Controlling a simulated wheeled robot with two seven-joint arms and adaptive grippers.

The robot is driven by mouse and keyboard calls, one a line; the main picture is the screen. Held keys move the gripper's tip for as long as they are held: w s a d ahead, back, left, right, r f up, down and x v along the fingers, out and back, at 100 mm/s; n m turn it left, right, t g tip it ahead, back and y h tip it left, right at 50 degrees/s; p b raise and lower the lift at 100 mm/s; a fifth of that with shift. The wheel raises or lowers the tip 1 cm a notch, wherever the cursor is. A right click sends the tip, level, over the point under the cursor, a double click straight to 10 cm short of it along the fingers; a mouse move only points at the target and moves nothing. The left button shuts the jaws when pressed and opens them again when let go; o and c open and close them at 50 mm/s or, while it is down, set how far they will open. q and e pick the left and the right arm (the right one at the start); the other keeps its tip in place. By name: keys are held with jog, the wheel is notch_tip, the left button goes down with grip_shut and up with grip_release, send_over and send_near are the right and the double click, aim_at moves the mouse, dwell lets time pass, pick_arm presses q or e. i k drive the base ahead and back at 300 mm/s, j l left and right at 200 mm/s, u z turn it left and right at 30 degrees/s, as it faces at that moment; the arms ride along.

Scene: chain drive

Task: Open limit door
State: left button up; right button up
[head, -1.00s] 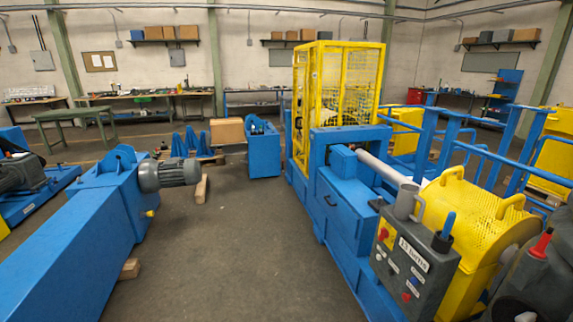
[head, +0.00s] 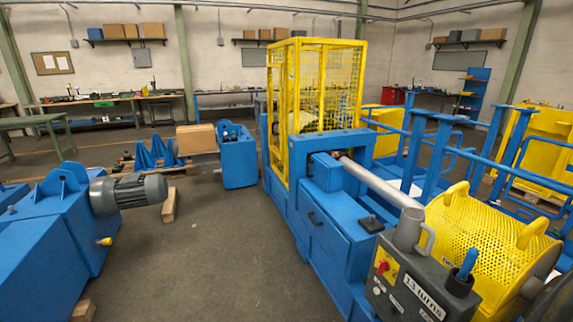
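A blue machine frame (head: 290,200) stands ahead of me, running from the centre toward the lower right. A blue front panel with a small dark handle (head: 316,218) is on its near side and looks shut. A yellow mesh cage (head: 312,110) stands at its far end. I cannot tell which panel is the limit door. A grey control box (head: 410,285) with a red knob and a "13 turns" label is at the lower right, with a grey mug and a blue-handled tool on top. Neither of my grippers is in view.
A yellow perforated drum guard (head: 480,235) and a grey shaft (head: 385,185) lie along the machine's right. Blue railings (head: 450,150) stand behind. A blue beam with a grey motor (head: 128,193) is at the left. The floor (head: 200,250) between is mostly clear, with wooden blocks.

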aim_at(320, 172)
jog(key=i+z, duration=0.1)
jog(key=i, duration=0.95)
jog(key=z, duration=0.35)
